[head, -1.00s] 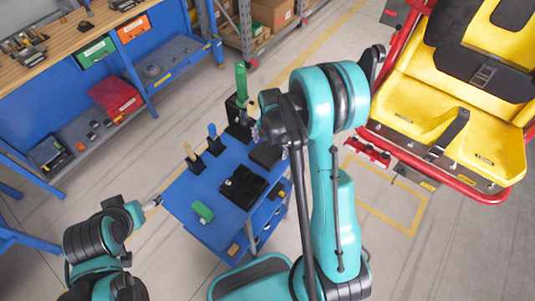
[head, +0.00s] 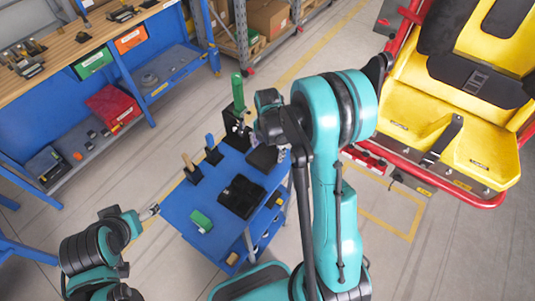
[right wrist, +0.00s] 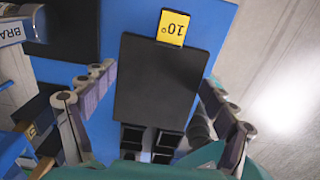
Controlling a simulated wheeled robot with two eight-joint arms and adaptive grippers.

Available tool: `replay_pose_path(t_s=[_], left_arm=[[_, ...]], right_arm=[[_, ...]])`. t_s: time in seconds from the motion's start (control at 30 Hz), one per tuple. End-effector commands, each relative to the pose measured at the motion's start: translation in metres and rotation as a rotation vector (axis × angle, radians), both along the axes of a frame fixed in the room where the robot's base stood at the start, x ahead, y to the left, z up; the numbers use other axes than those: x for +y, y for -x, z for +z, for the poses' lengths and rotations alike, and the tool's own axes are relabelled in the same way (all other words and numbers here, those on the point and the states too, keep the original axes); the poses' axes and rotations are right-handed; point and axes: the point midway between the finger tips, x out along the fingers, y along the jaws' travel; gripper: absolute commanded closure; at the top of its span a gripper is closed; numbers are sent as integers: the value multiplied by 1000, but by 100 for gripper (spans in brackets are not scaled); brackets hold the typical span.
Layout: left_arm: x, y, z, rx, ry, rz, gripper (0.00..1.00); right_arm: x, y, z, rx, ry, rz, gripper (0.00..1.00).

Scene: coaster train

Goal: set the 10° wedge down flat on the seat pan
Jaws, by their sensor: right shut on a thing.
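The 10° wedge (right wrist: 162,85) is a flat dark block with a yellow "10°" label at its far edge in the right wrist view. In the head view the dark wedge (head: 262,157) is at the back right of the blue trolley top. My right gripper (right wrist: 160,92) has one finger along each side of the wedge and is shut on it. In the head view my right arm partly hides this gripper. The yellow seat pan (head: 405,112) is at the right, apart from the wedge. My left gripper (head: 150,212) is beside the trolley's left edge; its jaws are too small to read.
The blue trolley (head: 185,212) carries a black tray (head: 241,196), a green block (head: 201,221) and upright-handled tools. A red rail (head: 470,194) edges the seat. A blue workbench (head: 125,70) stands at left.

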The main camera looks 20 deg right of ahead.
Motion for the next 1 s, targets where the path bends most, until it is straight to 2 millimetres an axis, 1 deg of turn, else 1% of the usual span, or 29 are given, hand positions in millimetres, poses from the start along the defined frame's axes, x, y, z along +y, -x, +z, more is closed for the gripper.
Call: replay_pose_path(t_s=[0.03,0.3,0.5,0.7,1.0], left_arm=[[0,0,5,0,0,0,23],[0,0,17,0,0,0,23],[0,0,22,0,0,0,23],[0,0,24,0,0,0,23],[0,0,24,0,0,0,23]], right_arm=[[-7,10,10,0,0,-3,52],[-38,62,46,-1,0,-4,52],[-54,88,63,-1,0,-3,52],[-61,98,70,-1,0,-1,52],[-61,99,70,-1,0,0,52]])
